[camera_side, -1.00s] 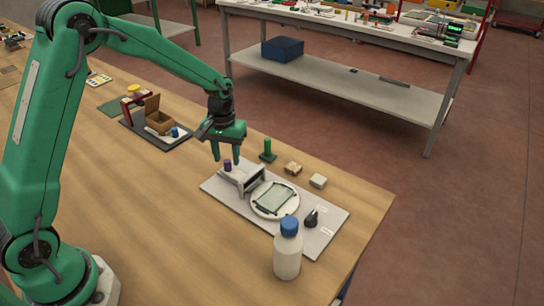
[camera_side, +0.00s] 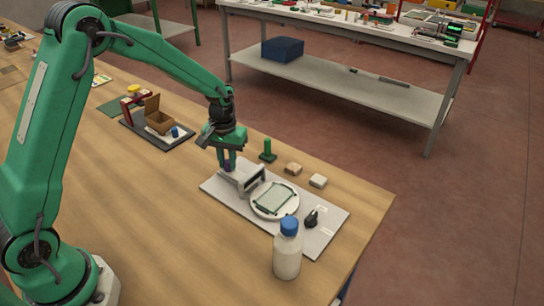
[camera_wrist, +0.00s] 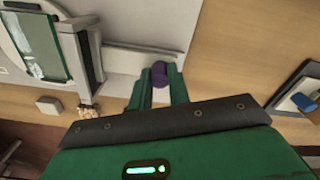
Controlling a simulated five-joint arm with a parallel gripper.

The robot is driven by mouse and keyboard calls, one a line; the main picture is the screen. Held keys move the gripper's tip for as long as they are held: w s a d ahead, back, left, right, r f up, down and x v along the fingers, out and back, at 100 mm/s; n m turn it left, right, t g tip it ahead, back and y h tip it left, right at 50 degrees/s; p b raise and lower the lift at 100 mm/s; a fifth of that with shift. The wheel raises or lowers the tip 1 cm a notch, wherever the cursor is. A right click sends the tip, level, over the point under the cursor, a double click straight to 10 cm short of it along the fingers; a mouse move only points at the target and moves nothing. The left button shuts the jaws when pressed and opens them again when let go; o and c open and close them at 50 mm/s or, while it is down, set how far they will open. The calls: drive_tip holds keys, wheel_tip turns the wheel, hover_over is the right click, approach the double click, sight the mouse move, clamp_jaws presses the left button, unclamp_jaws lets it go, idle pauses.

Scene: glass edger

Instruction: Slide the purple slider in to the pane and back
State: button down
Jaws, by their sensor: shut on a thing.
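The purple slider (camera_wrist: 160,74) is a small upright knob at the left end of the grey edger board (camera_side: 312,242). My gripper (camera_side: 227,165) is lowered over it and shut on it, one finger on each side, as the wrist view also shows. The pane (camera_side: 275,197) is a clear greenish sheet on a round white turntable (camera_side: 291,211), and it shows at the upper left of the wrist view (camera_wrist: 38,45). A grey upright block (camera_side: 253,180) stands between the slider and the turntable. The foot of the slider is hidden by my fingers.
A white bottle with a blue cap (camera_side: 287,255) stands at the board's front edge. A black knob (camera_side: 311,218) sits at the board's right end. A green post (camera_side: 267,151) and two small blocks (camera_side: 293,169) stand behind. A dark tray (camera_side: 165,137) lies at left.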

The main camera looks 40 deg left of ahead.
sight(240, 177)
drive_tip(key=shift+d, duration=2.3)
drive_tip(key=c, duration=1.3)
unclamp_jaws()
drive_tip(key=shift+r, duration=0.1)
wheel_tip(240, 177, up, 8)
drive_tip(key=shift+f, duration=0.15)
